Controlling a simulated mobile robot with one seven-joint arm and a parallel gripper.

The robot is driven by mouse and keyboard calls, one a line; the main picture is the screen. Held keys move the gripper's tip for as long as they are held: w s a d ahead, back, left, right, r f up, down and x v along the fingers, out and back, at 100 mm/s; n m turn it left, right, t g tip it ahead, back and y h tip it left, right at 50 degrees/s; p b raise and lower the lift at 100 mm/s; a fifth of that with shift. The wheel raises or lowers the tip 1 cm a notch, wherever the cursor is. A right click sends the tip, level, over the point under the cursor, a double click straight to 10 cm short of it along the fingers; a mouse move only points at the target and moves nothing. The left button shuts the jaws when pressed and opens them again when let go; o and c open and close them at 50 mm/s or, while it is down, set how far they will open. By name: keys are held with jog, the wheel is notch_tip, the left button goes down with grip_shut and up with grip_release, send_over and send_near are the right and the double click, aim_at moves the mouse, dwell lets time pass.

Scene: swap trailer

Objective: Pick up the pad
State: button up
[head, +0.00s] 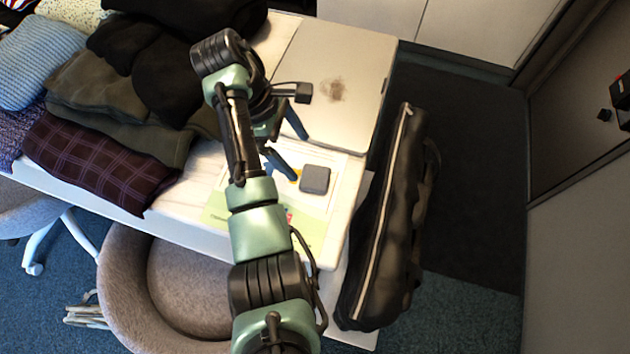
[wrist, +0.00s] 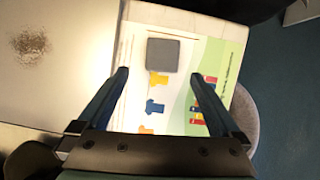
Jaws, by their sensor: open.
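The pad is a small dark grey square with rounded corners. In the head view the pad (head: 315,179) lies on a printed sheet near the table's right end. In the wrist view the pad (wrist: 162,55) sits ahead of the fingertips, a little left of the middle between them. My gripper (head: 287,146) is open and empty, its blue fingers spread, just left of and above the pad in the head view. In the wrist view my gripper (wrist: 158,75) shows both fingers apart, with nothing between them touching.
A silver laptop (head: 325,85) lies beside the sheet (head: 317,228). Folded clothes (head: 100,160) cover the table's left part. A black bag (head: 385,220) stands along the right edge. A grey chair (head: 170,290) is at the front.

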aim_at(315, 177)
jog(key=x, duration=0.7)
jog(key=shift+s+d+r, duration=0.1)
jog(key=shift+s+d, duration=0.05)
jog(key=shift+s, duration=0.15)
jog(key=shift+d+f+b, duration=0.25)
jog(key=shift+f+b, duration=0.05)
jog(key=shift+f, duration=0.25)
jog(key=c, duration=1.3)
jog(key=shift+o, duration=0.2)
notch_tip(315, 177, up, 9)
jog(key=p, duration=0.3)
jog(key=shift+f, duration=0.2)
jog(key=shift+r+p, duration=0.75)
jog(key=shift+p, duration=0.2)
